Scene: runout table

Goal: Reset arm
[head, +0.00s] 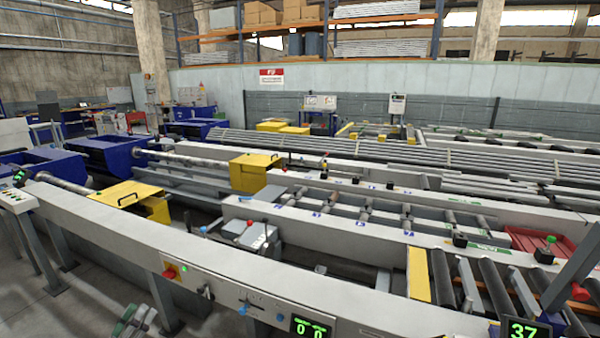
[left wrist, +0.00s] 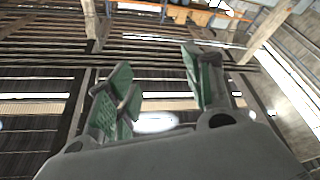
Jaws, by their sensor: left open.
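My left gripper (head: 134,320) shows low at the left of the head view, at the bottom edge, in front of the near machine's long rail. Its green-padded fingers also show in the left wrist view (left wrist: 156,72). They stand well apart with nothing between them. The left wrist view looks up past the fingers to the roof and the lamps. Most of my left arm is out of the head view. My right gripper is in neither view.
A long pale machine rail (head: 215,265) runs across just ahead, with a red stop button (head: 170,271) on its side. Yellow covers (head: 135,198) and rollers (head: 497,287) lie beyond. A display reading 37 (head: 526,329) stands at bottom right. Bare floor shows at lower left.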

